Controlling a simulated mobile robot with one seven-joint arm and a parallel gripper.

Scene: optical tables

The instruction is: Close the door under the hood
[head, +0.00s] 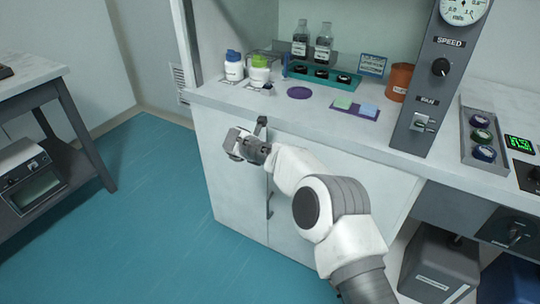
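The white cabinet under the hood has a left front panel (225,185) and a right front panel (330,215), with a narrow vertical seam between them. A dark upright handle (270,204) shows by the seam. Whether a door stands slightly ajar is hard to tell. My gripper (235,145) is in front of the upper part of the left panel, just below the counter edge, pointing left. My arm covers part of the right panel. The fingers are too small and turned to show their opening. Contact with the panel cannot be made out.
The hood counter (235,100) carries bottles, a teal rack (322,75) and a brown cup (399,82). A grey control column (425,95) stands at right, above a dark grey container (438,268). A side table (35,72) is at left. The teal floor between is clear.

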